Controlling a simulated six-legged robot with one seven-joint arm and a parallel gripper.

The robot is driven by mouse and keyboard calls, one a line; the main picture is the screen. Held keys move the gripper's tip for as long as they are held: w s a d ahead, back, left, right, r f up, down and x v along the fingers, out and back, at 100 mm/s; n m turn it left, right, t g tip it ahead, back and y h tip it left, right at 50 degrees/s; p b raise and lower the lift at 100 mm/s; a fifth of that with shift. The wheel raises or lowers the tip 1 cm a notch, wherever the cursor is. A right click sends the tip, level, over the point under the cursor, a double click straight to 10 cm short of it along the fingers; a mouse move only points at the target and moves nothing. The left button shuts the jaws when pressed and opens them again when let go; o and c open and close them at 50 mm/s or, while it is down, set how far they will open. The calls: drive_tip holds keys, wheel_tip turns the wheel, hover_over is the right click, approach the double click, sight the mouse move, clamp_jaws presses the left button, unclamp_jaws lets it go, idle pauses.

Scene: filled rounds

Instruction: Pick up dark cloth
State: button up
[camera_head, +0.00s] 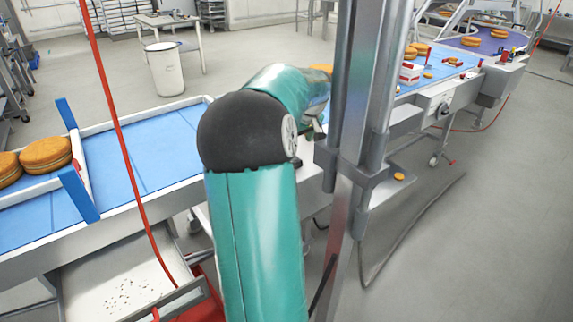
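I cannot make out a dark cloth anywhere in the head view. My teal arm, with a dark rounded joint, fills the middle of the view and bends away over the blue conveyor. Its far end passes behind a metal post, so my gripper does not show. The stretch of belt behind my arm and the post is hidden.
A blue conveyor belt (143,152) crosses the view, with round golden cakes (46,153) at left and more (411,53) at right. A metal post (358,110) stands close beside my arm. A red cable (112,110) hangs at left. The floor (480,230) at right is mostly clear.

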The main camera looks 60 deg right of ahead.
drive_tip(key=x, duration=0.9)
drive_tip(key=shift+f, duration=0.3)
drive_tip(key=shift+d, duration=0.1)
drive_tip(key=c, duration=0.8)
